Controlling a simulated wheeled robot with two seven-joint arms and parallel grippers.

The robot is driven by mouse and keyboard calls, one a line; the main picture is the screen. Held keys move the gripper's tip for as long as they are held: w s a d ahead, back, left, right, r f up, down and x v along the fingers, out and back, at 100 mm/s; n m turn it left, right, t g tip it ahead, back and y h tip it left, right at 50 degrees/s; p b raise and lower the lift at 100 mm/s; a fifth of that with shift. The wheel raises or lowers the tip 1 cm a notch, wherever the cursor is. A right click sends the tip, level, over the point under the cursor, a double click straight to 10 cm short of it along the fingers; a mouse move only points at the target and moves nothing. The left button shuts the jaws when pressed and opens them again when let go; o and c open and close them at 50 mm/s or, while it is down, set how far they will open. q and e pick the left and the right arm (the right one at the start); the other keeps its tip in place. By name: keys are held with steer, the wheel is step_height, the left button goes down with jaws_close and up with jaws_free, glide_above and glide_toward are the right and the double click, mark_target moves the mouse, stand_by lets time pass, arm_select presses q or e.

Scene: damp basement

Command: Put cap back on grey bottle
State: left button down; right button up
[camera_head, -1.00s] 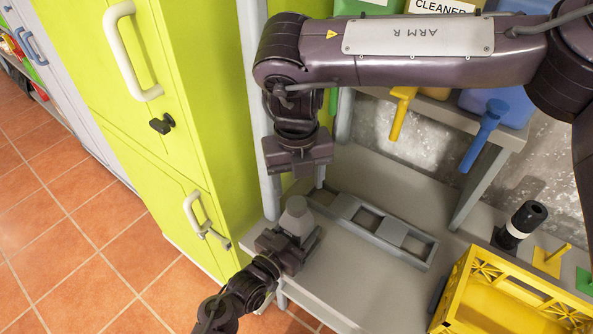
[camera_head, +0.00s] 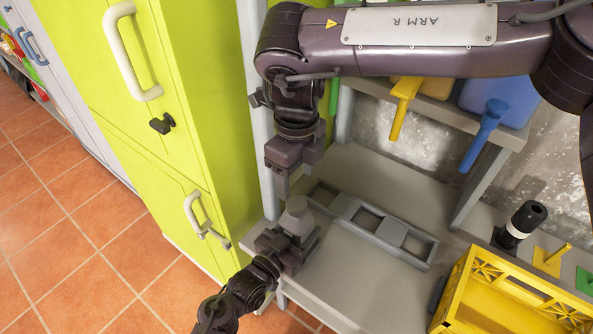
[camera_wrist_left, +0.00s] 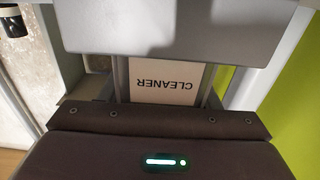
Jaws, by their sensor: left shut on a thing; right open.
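The grey bottle (camera_head: 297,217) stands upright between the fingers of my left gripper (camera_head: 291,240), at the left end of the grey table. My left gripper is shut on it. In the left wrist view a pale label reading CLEANER (camera_wrist_left: 165,84) shows between the fingers. My right gripper (camera_head: 297,176) is open, close above and behind the bottle in the head view, with a small gap to its top. I see no cap between its fingers. The bottle's top is a small grey taper, and I cannot tell whether the cap is on it.
A grey rack with square openings (camera_head: 338,208) lies on the table (camera_head: 352,285) just right of the bottle. A yellow crate (camera_head: 510,301) and a black-and-white bottle (camera_head: 520,222) stand further right. The green cabinet (camera_head: 212,110) rises close on the left.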

mark_target(297, 203)
step_height(297, 203, down, 8)
steer(key=shift+r, duration=0.15)
steer(key=shift+c, duration=0.2)
steer(key=c, duration=1.1)
steer(key=o, duration=1.1)
steer(key=shift+r, duration=0.15)
steer(key=shift+r, duration=2.15)
steer(key=shift+o, duration=0.2)
step_height(297, 203, up, 4)
steer(key=shift+f, duration=0.2)
